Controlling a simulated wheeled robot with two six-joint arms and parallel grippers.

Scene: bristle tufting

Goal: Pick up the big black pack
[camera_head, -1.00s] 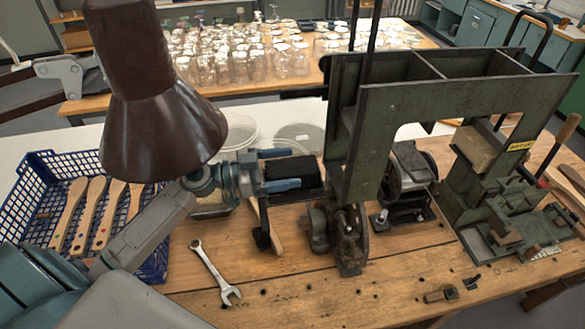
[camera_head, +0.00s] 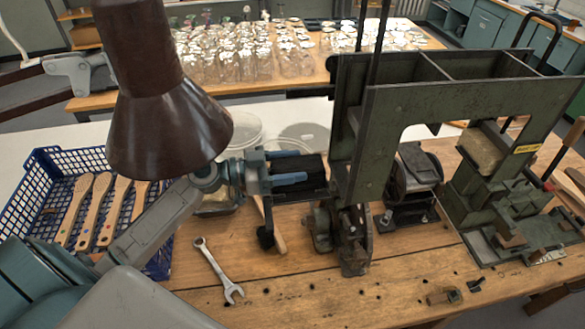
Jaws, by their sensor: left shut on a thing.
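The big black pack (camera_head: 314,168) is a dark block beside the green press frame, left of its upright. My left gripper (camera_head: 298,167) reaches in from the left, and its two blue fingers are shut on the pack, one along the far side and one along the near side. The gripper body and fingers hide part of the pack. I cannot tell whether its underside touches anything. My right gripper is not in view.
The green press (camera_head: 375,150) stands close to the right of the pack. A brown lamp shade (camera_head: 165,120) hangs at left, over my arm. A blue crate (camera_head: 40,180) holds several wooden brush handles. A wrench (camera_head: 217,270) lies on the clear front bench.

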